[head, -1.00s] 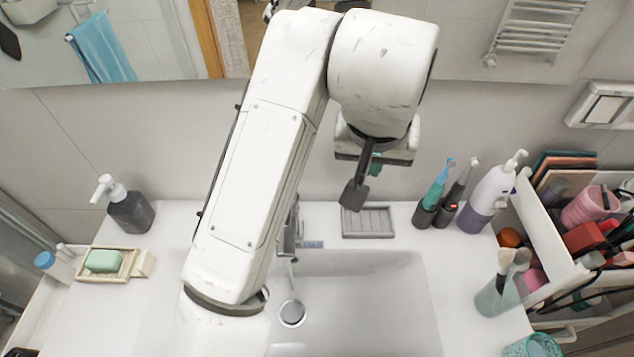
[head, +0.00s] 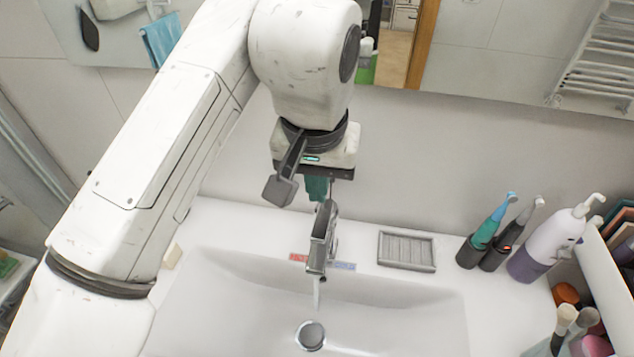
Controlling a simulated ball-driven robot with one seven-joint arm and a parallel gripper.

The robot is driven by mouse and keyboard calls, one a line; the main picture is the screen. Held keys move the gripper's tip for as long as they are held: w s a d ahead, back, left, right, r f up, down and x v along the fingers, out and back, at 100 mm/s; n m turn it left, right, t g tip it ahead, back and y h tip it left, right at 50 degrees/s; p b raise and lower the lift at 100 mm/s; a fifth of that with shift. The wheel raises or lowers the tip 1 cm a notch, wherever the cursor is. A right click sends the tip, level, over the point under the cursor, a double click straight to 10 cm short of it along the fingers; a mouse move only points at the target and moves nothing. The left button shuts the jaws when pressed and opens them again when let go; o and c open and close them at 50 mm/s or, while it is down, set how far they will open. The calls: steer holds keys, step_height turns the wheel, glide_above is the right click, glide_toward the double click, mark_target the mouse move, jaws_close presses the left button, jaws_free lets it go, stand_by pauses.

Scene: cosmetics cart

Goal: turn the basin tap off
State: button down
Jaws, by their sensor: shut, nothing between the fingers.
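The basin tap (head: 321,246) is a grey metal mixer at the back of the white basin (head: 390,310). Its upper end stands upright near my gripper. A thin stream of water (head: 316,293) falls from its spout toward the round drain (head: 310,335). My gripper (head: 316,190) points down with its teal fingers shut and empty. It is just above and behind the tap's top in the picture. I cannot tell whether the fingers touch the tap.
A grey ribbed soap dish (head: 406,251) lies right of the tap. Electric toothbrushes (head: 490,236) and a white-and-purple pump bottle (head: 550,240) stand further right. Red (head: 299,257) and blue (head: 343,266) marks flank the tap.

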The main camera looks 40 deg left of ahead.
steer(key=b, duration=0.4)
glide_above(318, 228)
step_height(318, 228, down, 5)
steer(key=shift+s+r, duration=0.1)
steer(key=shift+s+d+f+b, duration=0.2)
steer(key=shift+d+f+b, duration=0.05)
steer(key=shift+f+b, duration=0.45)
steer(key=shift+f, duration=0.1)
